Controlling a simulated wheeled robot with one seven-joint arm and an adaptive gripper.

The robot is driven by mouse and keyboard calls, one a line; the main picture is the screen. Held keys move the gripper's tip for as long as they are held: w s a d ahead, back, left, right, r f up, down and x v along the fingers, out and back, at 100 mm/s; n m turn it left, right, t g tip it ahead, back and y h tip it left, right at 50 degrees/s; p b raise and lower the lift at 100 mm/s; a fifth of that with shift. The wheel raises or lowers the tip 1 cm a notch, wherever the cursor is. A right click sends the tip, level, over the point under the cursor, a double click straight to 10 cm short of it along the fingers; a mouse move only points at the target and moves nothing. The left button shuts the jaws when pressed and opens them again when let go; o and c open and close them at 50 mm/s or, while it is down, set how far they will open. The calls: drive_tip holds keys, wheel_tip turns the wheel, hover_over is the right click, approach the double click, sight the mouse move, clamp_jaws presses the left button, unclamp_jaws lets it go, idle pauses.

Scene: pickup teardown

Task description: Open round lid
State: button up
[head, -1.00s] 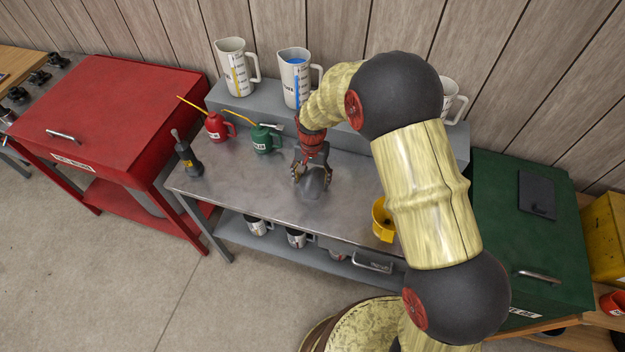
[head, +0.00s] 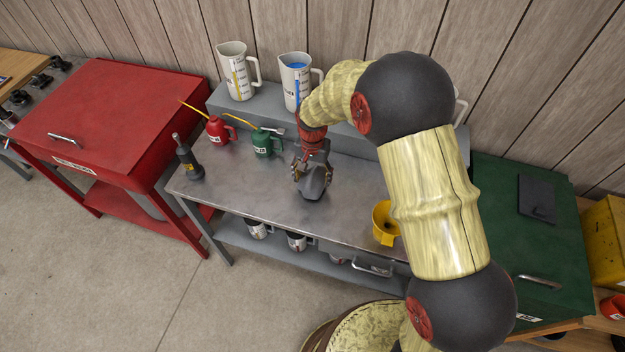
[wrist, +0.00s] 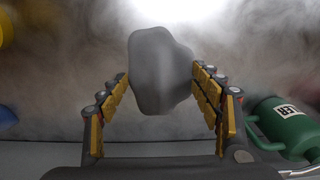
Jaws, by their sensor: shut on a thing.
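My gripper (head: 311,180) is at the end of my arm, over the grey metal bench. It is shut on a dark grey, smooth, lumpy object (head: 319,186), which also shows between both padded fingers in the wrist view (wrist: 160,70). In the head view the object is close to the bench top; I cannot tell whether it touches it. I cannot make out a round lid. Part of the bench is hidden behind my arm.
The bench (head: 250,185) also bears a green oil can (head: 264,143), a red oil can (head: 217,130), a dark bottle-like tool (head: 187,160) and a yellow funnel (head: 384,222). Measuring jugs (head: 296,82) stand on the raised back shelf. A red chest (head: 110,110) and green chest (head: 530,250) flank it.

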drive_tip(key=s+d+r+p, duration=0.2)
drive_tip(key=s+d+r, duration=0.6)
drive_tip(key=d+r, duration=0.2)
drive_tip(key=shift+s+d, duration=0.15)
drive_tip(key=shift+d, duration=0.55)
